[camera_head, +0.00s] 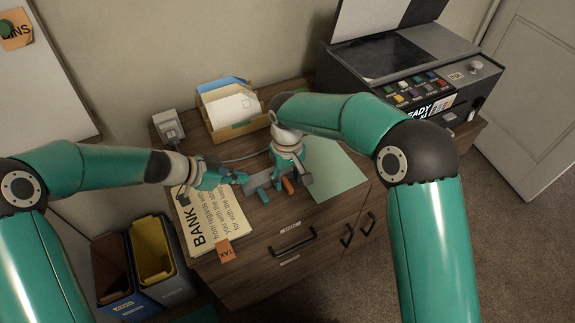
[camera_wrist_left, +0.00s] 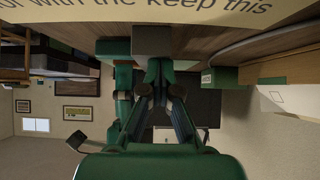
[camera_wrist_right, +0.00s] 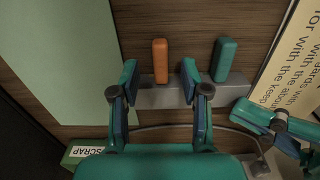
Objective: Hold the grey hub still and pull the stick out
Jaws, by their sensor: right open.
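The grey hub (camera_wrist_right: 205,92) is a flat bar on the desk; its end shows in the left wrist view (camera_wrist_left: 151,40). An orange stick (camera_wrist_right: 160,60) and a teal stick (camera_wrist_right: 223,60) stand out of it; they also show in the head view, orange (camera_head: 287,186) and teal (camera_head: 263,195). My right gripper (camera_wrist_right: 158,78) is open, its fingers on either side of the orange stick, with gaps to both. My left gripper (camera_wrist_left: 160,62) has its fingertips close together at the hub's near end; nothing shows clearly between them. Whether it touches the hub is unclear.
A lettered paper (camera_head: 202,228) lies left of the hub and a pale green sheet (camera_head: 335,170) right of it. A letter tray (camera_head: 236,131) and a socket box (camera_head: 169,127) with a cable stand behind. A printer (camera_head: 415,75) stands at the back right.

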